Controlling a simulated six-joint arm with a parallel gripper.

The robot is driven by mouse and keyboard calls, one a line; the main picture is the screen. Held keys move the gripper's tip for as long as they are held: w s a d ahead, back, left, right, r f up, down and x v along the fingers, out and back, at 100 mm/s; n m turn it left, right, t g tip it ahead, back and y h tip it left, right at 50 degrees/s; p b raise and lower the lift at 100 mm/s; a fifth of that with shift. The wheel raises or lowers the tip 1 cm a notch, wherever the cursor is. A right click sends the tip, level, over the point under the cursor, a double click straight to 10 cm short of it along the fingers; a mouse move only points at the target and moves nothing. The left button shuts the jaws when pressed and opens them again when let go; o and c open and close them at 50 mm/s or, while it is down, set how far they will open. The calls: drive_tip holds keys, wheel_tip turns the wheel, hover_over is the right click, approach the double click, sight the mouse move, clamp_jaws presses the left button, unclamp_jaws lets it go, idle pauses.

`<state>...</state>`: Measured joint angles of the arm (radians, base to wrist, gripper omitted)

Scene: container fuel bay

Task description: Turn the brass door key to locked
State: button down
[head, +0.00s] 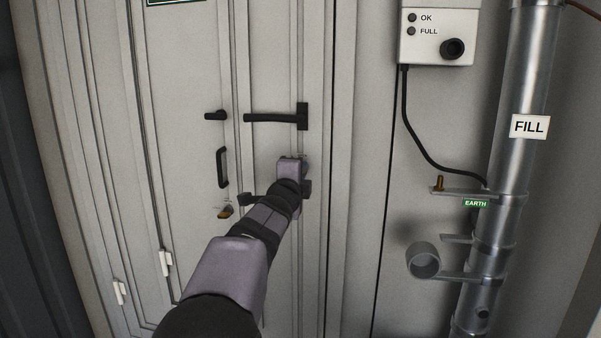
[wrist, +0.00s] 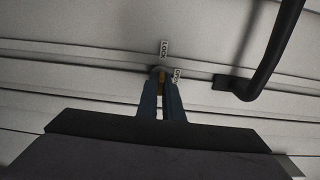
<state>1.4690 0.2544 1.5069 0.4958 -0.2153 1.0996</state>
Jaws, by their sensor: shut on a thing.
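The brass key (wrist: 160,87) shows as a small yellowish strip between the two blue fingers of my gripper (wrist: 161,88) in the wrist view. The gripper is shut on it. The lock sits at the fingertips, with a white LOCK label (wrist: 164,48) above it and another small white label (wrist: 177,75), hard to read, to its right. The fingers hide most of the key, so its exact angle is not clear. In the head view my arm reaches to the grey door (head: 185,70) and hides the key and fingertips.
A black lever handle (head: 270,118) is above my wrist in the head view. A black pull handle (head: 222,167) and a small brass fitting (head: 225,212) are to the left. The FILL pipe (head: 517,160), EARTH bracket (head: 460,193) and indicator box (head: 438,32) stand to the right, clear of the arm.

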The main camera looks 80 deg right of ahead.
drive_tip(key=c, duration=1.9)
unclamp_jaws()
drive_tip(key=shift+a, duration=0.15)
drive_tip(key=shift+a+b, duration=0.8)
drive_tip(key=shift+a, duration=2.75)
